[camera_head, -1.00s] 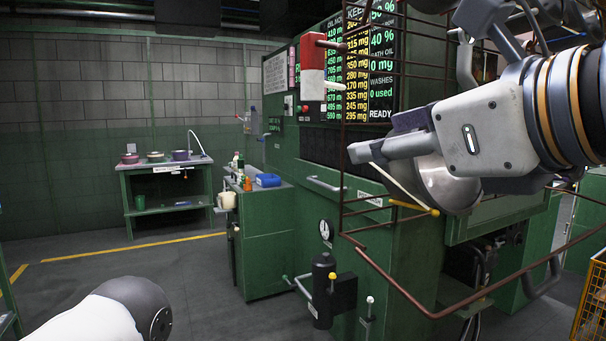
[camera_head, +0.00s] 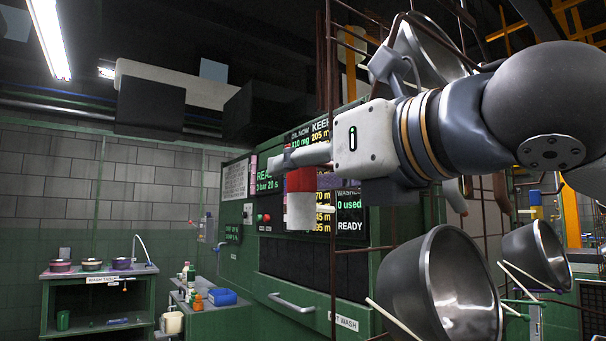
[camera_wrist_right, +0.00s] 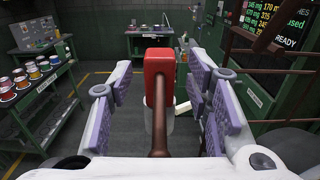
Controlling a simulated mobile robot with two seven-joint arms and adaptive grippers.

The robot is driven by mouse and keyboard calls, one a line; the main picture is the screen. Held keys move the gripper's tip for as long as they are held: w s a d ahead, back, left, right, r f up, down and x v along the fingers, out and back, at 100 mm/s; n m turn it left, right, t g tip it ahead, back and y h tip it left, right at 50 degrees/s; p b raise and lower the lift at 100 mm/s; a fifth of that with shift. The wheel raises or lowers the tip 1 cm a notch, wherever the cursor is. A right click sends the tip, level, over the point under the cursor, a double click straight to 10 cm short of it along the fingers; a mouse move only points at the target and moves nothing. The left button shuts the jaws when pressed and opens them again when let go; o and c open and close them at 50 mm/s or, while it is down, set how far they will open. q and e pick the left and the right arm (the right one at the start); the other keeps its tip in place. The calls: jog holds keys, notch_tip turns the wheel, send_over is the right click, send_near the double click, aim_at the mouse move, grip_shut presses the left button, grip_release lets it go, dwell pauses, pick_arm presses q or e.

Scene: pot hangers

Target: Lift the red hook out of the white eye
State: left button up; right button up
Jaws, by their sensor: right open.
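A red block (camera_head: 300,181), seemingly the red hook, sits directly on top of a white block (camera_head: 299,213), seemingly the white eye, which has a short white peg pointing right. My right gripper (camera_head: 287,158) is at the top of the red block in the head view. In the right wrist view my right gripper (camera_wrist_right: 160,82) is open, its purple-padded fingers on either side of the red block (camera_wrist_right: 160,66) and a brown rod, with gaps on both sides. The white part (camera_wrist_right: 168,119) shows partly behind the rod. The hook's engagement in the eye is hidden. My left gripper is out of view.
A brown wire rack (camera_head: 333,270) stands just right of the blocks. Metal bowls hang nearby, one large bowl (camera_head: 440,290) below my right arm. A green machine with a lit display (camera_head: 350,203) is behind. A wash table (camera_head: 98,275) stands far left.

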jog(key=shift+w+a, duration=0.45)
jog(key=shift+w, duration=0.1)
jog(key=shift+s+d, duration=0.1)
jog(key=shift+c, duration=1.1)
grip_shut()
jog(key=shift+r, duration=0.1)
jog(key=shift+r, duration=0.35)
jog(key=r, duration=0.9)
jog(key=shift+s+d, duration=0.1)
jog(key=shift+s, duration=0.1)
jog(key=v, duration=0.9)
jog(key=shift+s+d, duration=0.15)
